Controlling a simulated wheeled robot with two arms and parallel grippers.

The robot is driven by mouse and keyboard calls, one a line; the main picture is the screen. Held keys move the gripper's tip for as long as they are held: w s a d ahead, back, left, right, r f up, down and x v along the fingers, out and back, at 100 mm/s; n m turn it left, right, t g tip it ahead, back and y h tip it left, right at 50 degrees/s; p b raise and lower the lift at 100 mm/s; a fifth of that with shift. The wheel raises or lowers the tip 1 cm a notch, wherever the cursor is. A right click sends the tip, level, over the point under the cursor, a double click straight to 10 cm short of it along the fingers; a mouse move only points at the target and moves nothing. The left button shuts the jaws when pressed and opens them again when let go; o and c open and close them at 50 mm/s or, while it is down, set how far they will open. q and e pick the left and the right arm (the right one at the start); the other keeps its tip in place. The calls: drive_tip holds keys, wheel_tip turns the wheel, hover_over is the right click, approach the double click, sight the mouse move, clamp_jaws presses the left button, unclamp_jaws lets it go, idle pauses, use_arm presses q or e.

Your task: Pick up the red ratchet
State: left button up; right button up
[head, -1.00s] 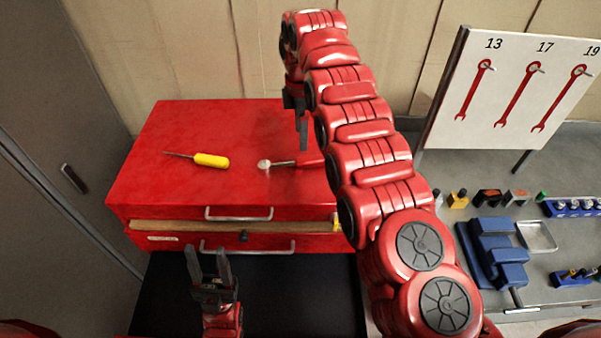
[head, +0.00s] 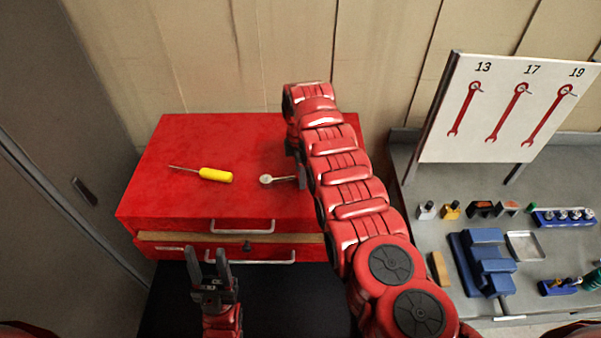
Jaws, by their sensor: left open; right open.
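The ratchet (head: 266,180) lies on top of the red tool chest, its silver round head and part of its shaft showing. Its handle is hidden behind my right gripper and arm. My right gripper (head: 301,178) points down at the ratchet's shaft, with its fingers largely covered by my arm. It is open, and I cannot tell whether the fingers straddle the handle or touch it. My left gripper (head: 209,262) is open and empty, pointing up in front of the chest.
A yellow-handled screwdriver (head: 214,175) lies left of the ratchet on the red tool chest (head: 170,205). A chest drawer (head: 200,238) stands slightly open. At right are a grey bench (head: 420,235), a blue vise (head: 487,262) and a wrench board (head: 455,145).

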drive_tip(key=shift+w+f, duration=0.1)
drive_tip(key=shift+f, duration=0.1)
clamp_jaws()
drive_tip(key=shift+a+r, duration=0.1)
drive_tip(key=shift+r, duration=0.1)
idle(0.4)
